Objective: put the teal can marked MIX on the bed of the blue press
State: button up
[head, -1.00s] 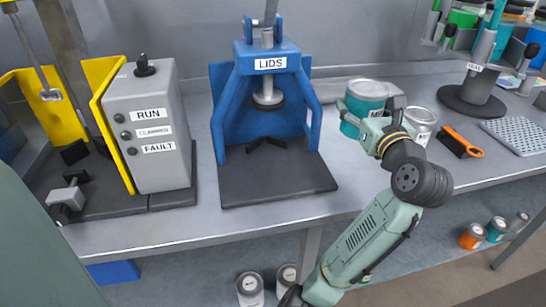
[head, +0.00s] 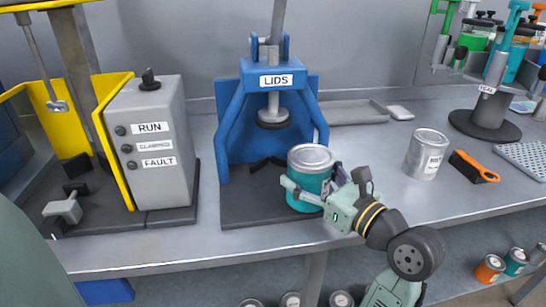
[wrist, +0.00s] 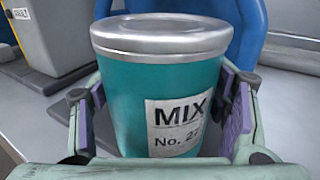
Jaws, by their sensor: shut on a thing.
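The teal can (head: 308,184) has a silver lid and a white label. In the wrist view the label on the can (wrist: 155,90) reads MIX. My gripper (head: 312,196) is shut on the can's sides and holds it upright. The blue press (head: 236,125) carries a LIDS sign, with its dark round ram above the bed. The can is over the front right part of the dark press bed (head: 250,207), in front of the ram. I cannot tell whether the can's base touches the bed; my gripper hides part of it.
A silver can (head: 426,155) and an orange-handled brush (head: 474,166) stand to the right on the bench. A grey control box (head: 150,140) and yellow guard (head: 105,90) are left of the press. A shallow grey tray (head: 355,113) lies behind.

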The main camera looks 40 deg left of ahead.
jog(key=p+x, duration=0.1)
jog(key=x, duration=0.9)
jog(key=shift+w+a+r, duration=0.15)
jog(key=shift+a, duration=0.05)
jog(key=shift+w+a+p, duration=0.15)
jog(key=shift+a+p, duration=0.2)
jog(key=shift+a, duration=0.3)
jog(key=shift+d+f, duration=0.1)
jog(key=shift+f, duration=0.8)
jog(key=o, duration=1.5)
jog(key=shift+f, duration=0.15)
jog(key=shift+o, duration=0.2)
